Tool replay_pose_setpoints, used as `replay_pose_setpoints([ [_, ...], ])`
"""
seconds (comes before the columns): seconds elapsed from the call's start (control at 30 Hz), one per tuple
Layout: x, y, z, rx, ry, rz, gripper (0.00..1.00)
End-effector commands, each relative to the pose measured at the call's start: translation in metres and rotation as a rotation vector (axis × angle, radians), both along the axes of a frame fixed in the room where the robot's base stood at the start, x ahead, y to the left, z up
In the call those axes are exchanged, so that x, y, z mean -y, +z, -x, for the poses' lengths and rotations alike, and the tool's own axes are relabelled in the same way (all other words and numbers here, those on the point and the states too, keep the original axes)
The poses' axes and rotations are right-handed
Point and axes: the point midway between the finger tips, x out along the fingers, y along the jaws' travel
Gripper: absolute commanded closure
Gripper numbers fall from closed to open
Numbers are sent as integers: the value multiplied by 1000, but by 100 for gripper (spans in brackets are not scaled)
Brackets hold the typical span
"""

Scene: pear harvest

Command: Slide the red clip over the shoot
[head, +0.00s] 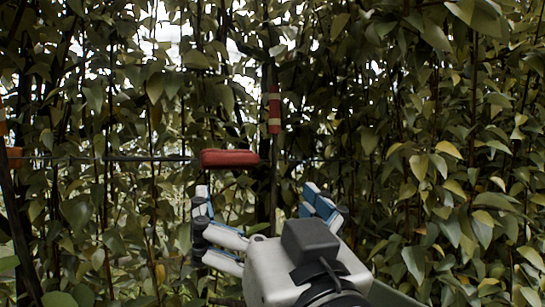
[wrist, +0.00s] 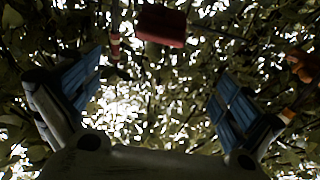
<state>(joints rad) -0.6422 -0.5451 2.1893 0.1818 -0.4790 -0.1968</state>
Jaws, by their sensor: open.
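The red clip (head: 230,157) is a rounded red block lying level at the wire, in front of the leaves. It also shows at the top middle of the wrist view (wrist: 162,25). A thin upright shoot (head: 274,108) with red and pale bands stands just right of the clip and above it; a banded piece also shows in the wrist view (wrist: 115,46). The clip and this shoot look apart. My gripper (head: 261,200) is open and empty, below the clip, its blue-padded fingers (wrist: 160,85) spread wide. Whether the clip touches the wire is unclear.
A thin horizontal wire (head: 110,158) runs across the foliage at clip height. Dense leaves and stems fill both sides. A dark slanting post with an orange piece (head: 13,153) stands at the far left. An orange-brown thing (wrist: 304,67) is at the wrist view's right edge.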

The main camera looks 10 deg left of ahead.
Motion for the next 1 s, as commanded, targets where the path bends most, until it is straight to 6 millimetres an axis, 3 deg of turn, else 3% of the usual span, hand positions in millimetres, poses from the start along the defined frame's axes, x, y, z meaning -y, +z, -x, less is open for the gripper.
replay_pose_setpoints([
  [0.7,-68,53,-112,-5,-2,5,0],
  [1.0,-80,62,-133,-5,-2,2,0],
])
